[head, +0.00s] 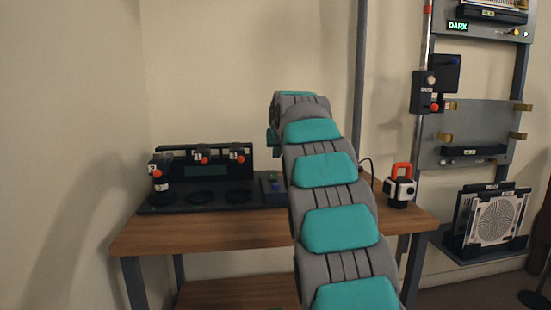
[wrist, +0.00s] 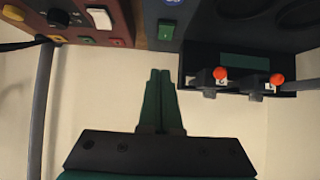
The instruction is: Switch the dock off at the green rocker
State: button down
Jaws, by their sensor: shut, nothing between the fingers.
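The dock (head: 205,205) is a long dark unit on the left of the wooden bench, with round wells and numbered stations at its back. It also shows in the wrist view (wrist: 222,32). The green rocker (wrist: 168,29), a small green square with a pale mark, sits on the dock's dark control panel, close to a blue control (wrist: 172,2). My gripper (wrist: 160,72) is shut and empty. Its green fingertips appear just below the rocker in the wrist view, with a visible gap; contact is not seen. In the head view my arm hides most of the gripper.
A reddish-brown box (wrist: 120,20) with white, yellow and red controls stands beside the panel. Orange-tipped station parts (wrist: 221,73) are on the other side. A grey post (head: 360,80) rises behind the bench. A white and red device (head: 400,185) stands at the bench's right end.

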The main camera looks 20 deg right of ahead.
jog(key=v, duration=0.4)
jog(key=shift+s+a+f, duration=0.1)
jog(key=shift+s+f, duration=0.1)
jog(key=shift+s, duration=0.1)
dwell(0.3)
